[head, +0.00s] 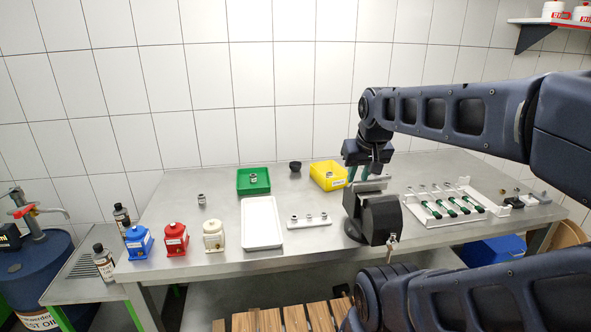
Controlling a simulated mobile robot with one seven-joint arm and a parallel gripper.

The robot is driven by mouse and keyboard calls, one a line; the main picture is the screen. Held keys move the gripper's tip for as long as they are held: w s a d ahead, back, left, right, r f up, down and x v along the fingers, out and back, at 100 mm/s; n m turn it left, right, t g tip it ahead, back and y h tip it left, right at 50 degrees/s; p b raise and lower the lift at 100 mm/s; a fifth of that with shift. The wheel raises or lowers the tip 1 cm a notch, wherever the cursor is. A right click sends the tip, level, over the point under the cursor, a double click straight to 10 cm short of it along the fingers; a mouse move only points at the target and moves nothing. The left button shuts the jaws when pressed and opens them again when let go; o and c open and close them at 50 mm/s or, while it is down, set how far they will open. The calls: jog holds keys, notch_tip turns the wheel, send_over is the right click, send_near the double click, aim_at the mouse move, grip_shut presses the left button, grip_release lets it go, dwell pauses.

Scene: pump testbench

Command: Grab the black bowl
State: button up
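The black bowl (295,166) is small and dark. It stands upright at the back of the metal table, between the green tray and the yellow bin, with nothing touching it. My gripper (364,174) points down over the table to the right of the bowl, beside the yellow bin and above the dark test device. Its two fingers show greenish inner parts and look apart, with nothing visible between them. The fingertips are partly hard to make out against the device.
A green tray (240,181) and yellow bin (318,180) flank the bowl. A white tray (262,243), a dark test device (380,220), a white rack (440,236) and blue (139,245), red (175,241) and cream (213,238) pumps stand nearer the front. A tiled wall is behind.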

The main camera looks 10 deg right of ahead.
jog(key=shift+o, duration=0.4)
jog(key=o, duration=1.2)
jog(key=shift+c, duration=0.2)
jog(key=shift+w+r, duration=0.1)
jog(key=w+r+m+g, duration=0.1)
jog(key=w+r+m, duration=0.15)
jog(key=w, duration=0.55)
jog(key=w+r+m, duration=0.2)
jog(key=w+r, duration=0.2)
jog(key=w, duration=0.4)
jog(key=m+g, duration=0.4)
jog(key=m, duration=1.2)
send_over(295, 165)
jog(key=s, duration=0.3)
notch_tip(295, 165, down, 25)
jog(key=shift+w+a+f, duration=0.1)
jog(key=shift+f, duration=2.55)
jog(key=shift+w+a+f, duration=0.1)
jog(key=shift+f, duration=2.55)
